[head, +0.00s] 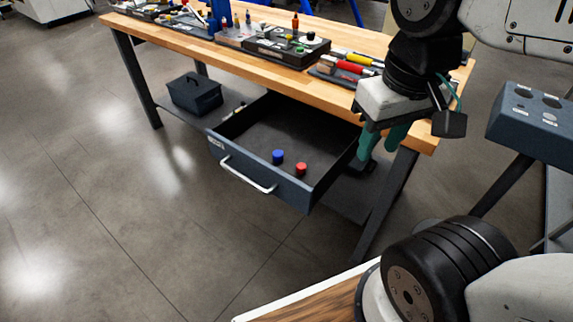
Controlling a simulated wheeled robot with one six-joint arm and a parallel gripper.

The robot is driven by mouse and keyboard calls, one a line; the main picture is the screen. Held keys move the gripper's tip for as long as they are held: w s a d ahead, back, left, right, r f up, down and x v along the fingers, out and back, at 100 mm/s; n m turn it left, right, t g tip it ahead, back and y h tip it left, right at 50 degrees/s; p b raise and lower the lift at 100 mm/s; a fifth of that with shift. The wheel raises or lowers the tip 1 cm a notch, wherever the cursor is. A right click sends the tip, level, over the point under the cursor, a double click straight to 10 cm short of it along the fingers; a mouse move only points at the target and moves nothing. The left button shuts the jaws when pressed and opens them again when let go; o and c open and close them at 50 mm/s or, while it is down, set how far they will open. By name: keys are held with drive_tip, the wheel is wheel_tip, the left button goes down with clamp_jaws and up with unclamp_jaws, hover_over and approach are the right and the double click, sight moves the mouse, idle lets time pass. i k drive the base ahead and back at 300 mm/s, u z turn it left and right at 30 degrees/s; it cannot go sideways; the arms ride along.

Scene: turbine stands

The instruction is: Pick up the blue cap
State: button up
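A small blue cap (277,156) sits upright inside the open drawer (242,184) of the workbench, near the drawer's front wall. A red cap (301,169) sits to its right in the same drawer, a short gap apart. My gripper (381,152) hangs over the right end of the bench, right of the drawer and apart from both caps. Its green fingers point down. Their tips are partly dark and overlapped, so I cannot tell how far apart they are.
The wooden workbench (180,37) has tool trays (287,46) and screwdrivers on top. A dark toolbox (194,93) rests on the lower shelf, left of the drawer. A grey control box (533,118) stands at the right. The floor (90,190) in front of the drawer is clear.

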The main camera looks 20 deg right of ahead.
sight(278, 155)
drive_tip(key=z, duration=1.65)
drive_tip(key=k, duration=0.75)
drive_tip(key=u, duration=0.95)
drive_tip(key=i, duration=1)
